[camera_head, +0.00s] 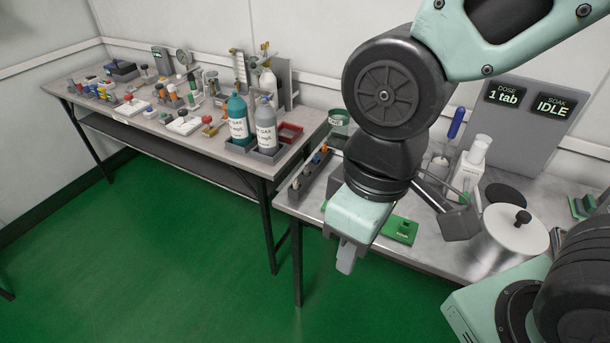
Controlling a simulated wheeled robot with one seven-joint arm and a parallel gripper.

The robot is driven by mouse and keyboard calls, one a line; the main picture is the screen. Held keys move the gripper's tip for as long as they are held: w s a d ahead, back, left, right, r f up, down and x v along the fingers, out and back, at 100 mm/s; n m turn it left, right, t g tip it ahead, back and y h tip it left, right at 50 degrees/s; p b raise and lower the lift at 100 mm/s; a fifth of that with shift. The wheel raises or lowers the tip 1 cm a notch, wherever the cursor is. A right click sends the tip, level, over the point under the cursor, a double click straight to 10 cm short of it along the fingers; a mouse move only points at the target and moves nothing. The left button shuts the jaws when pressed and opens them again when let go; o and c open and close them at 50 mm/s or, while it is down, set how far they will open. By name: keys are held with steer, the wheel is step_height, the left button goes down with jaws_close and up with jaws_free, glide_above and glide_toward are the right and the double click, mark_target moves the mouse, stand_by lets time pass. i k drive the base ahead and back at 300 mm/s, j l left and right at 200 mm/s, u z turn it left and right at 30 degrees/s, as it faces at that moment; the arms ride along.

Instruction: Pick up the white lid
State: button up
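A round, pale lid with a black knob (515,229) sits on a wide cylindrical pot at the right of the bench; it is the only lid I can make out clearly, and it looks white to light grey. My gripper (346,256) hangs pointing down at the front edge of the right bench, well to the left of the lid and apart from it. I see its fingers nearly edge-on, so their gap does not show. I see nothing held in it. My arm hides part of the bench behind it.
On the right bench are a green board (400,229), a white bottle (477,155), a dark disc (505,194) and a grey panel (545,128) reading "1 tab" and "IDLE". The left bench (232,155) is crowded with testers and gas bottles. Green floor lies open in front.

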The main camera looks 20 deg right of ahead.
mark_target(513, 227)
steer(key=k+l+z, duration=0.1)
steer(key=z, duration=0.25)
steer(key=k+l+z, duration=0.1)
steer(key=z, duration=0.2)
steer(key=k+l+z, duration=0.1)
steer(key=l+z, duration=0.25)
steer(key=k+l+z, duration=0.1)
steer(key=z, duration=0.85)
